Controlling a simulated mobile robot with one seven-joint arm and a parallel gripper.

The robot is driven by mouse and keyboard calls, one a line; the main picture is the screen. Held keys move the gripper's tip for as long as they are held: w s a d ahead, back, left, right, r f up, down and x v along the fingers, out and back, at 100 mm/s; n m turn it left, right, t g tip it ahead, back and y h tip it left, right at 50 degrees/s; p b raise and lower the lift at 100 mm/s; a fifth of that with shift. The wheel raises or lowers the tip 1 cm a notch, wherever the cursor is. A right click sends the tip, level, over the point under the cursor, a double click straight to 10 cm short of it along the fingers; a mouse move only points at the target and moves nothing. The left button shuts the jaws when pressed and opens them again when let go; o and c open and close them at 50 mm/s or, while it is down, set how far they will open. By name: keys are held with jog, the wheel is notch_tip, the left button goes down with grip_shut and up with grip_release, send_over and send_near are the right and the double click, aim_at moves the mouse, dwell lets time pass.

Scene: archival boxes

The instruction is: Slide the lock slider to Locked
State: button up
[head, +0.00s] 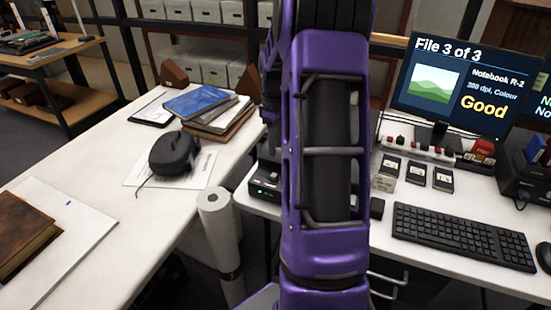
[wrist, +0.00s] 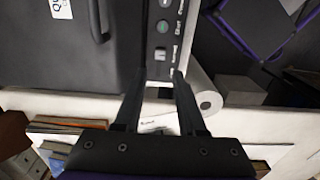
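In the wrist view a black device (wrist: 110,40) fills the top left. The fingertips are close to the panel's lower end, near the pale control; contact cannot be told. In the head view my purple arm hides the gripper and part of a black box with a green light (head: 264,190).
A paper roll (head: 222,240) stands between the tables and shows beside my right finger in the wrist view (wrist: 208,101). On the right are a monitor (head: 465,90), keyboard (head: 462,236) and several small cards (head: 416,173). Books (head: 208,108) and a black mouse-like object (head: 173,153) lie left.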

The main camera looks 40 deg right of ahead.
notch_tip(320, 180, up, 7)
jog(key=shift+f+p, duration=0.2)
jog(key=shift+p, duration=0.1)
dwell(0.5)
